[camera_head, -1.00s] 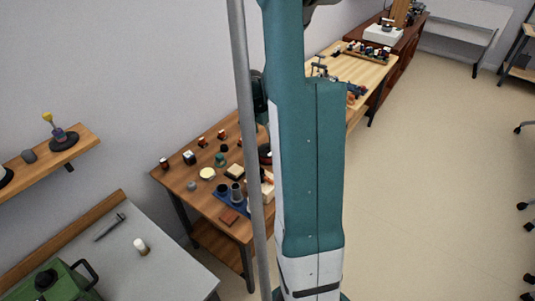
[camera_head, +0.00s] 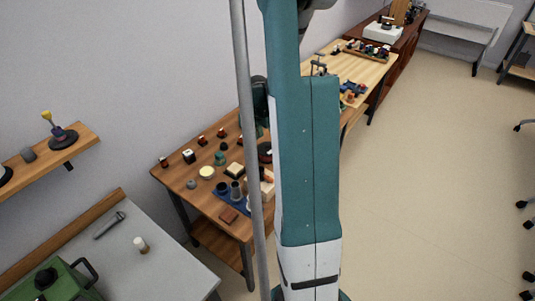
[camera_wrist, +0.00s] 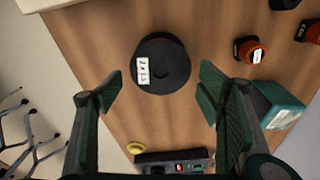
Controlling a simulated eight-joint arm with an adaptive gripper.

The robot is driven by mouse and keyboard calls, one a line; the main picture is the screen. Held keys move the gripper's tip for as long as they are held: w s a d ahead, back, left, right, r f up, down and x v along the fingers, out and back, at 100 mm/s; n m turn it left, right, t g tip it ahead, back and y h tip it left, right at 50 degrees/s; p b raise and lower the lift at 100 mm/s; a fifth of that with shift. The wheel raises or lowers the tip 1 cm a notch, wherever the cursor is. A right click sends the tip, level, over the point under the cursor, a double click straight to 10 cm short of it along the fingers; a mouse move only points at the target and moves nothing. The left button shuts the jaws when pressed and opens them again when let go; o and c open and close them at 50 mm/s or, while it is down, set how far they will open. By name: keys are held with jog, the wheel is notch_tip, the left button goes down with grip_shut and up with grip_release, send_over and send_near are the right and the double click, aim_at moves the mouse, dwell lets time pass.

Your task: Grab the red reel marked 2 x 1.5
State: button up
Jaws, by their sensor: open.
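In the wrist view a round black reel (camera_wrist: 172,60) with a white label on its top lies on a brown wooden table. My gripper (camera_wrist: 160,84) is open and empty, with a green-padded finger to each side of the picture's middle. The reel shows between and just beyond the fingertips, and I see no contact. In the head view a dark round thing with a reddish edge (camera_head: 265,152) is partly hidden by my arm. My gripper is hidden there.
Small orange-red pieces with labels (camera_wrist: 250,50) stand right of the reel. A teal block (camera_wrist: 276,105) is beside the right finger. A dark box with a red light (camera_wrist: 178,163) and a yellow knob (camera_wrist: 136,147) lie at the bottom. Bare wood surrounds the reel.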

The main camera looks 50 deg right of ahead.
aim_at(267, 148)
jog(key=shift+f, duration=0.2)
jog(key=shift+d+f+b, duration=0.15)
jog(key=shift+f+b, duration=0.1)
jog(key=shift+f, duration=1.05)
jog(key=shift+d+f+b, duration=0.1)
jog(key=shift+f+b, duration=0.15)
jog(key=shift+f, duration=1)
jog(key=shift+c, duration=0.3)
jog(key=c, duration=0.7)
